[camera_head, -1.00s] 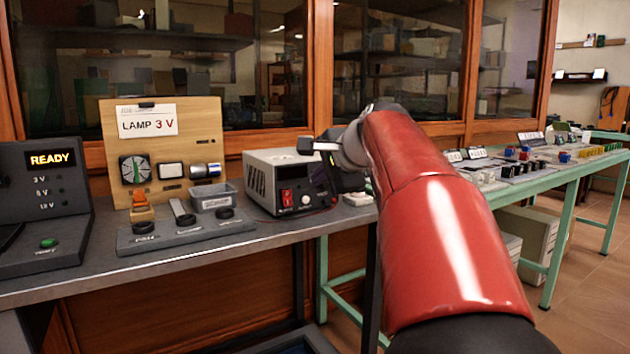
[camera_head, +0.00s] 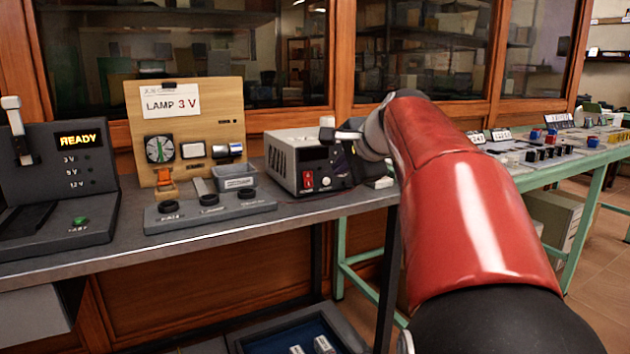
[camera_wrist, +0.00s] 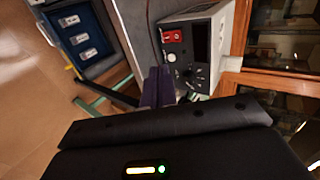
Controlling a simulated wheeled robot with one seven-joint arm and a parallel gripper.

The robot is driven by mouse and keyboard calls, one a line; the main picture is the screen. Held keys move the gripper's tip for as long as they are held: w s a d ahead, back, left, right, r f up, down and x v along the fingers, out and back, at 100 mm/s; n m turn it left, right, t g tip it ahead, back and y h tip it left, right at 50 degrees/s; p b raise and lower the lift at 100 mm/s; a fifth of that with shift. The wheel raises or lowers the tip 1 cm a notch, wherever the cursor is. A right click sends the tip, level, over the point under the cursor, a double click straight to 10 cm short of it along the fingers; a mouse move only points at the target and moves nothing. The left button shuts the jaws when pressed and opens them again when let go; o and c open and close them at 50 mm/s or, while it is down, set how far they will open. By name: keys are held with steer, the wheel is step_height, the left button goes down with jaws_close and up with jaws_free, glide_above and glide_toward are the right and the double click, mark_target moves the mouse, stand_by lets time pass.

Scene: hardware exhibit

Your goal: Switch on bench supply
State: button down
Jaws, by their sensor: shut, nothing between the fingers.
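The bench supply (camera_head: 292,150) is a pale box with a black front, standing on the bench right of the lamp board. Its red rocker switch (camera_head: 308,180) is on the front's left part; it also shows in the wrist view (camera_wrist: 173,36). I cannot tell the switch's position. My gripper (camera_head: 342,162) is shut and empty, close in front of the right part of the supply's front, which it partly hides. In the wrist view the dark fingers (camera_wrist: 157,76) point toward the supply, below and left of the switch. I see no clear contact.
Left of the supply are a lamp board (camera_head: 222,115), a small grey bin (camera_head: 235,180) and a strip with black knobs (camera_head: 210,208). A dark READY console (camera_head: 60,185) stands far left. A blue-lined tray (camera_head: 290,335) is below. A green-legged table (camera_head: 560,172) is at right.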

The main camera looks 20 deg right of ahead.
mark_target(309, 186)
steer(key=x, duration=1.4)
steer(key=shift+w+r, duration=0.25)
steer(key=shift+r, duration=0.15)
steer(key=shift+w+f+b, duration=0.1)
steer(key=shift+f+b, duration=0.4)
steer(key=shift+b, duration=0.45)
steer(key=shift+r+t, duration=0.3)
steer(key=shift+r, duration=0.15)
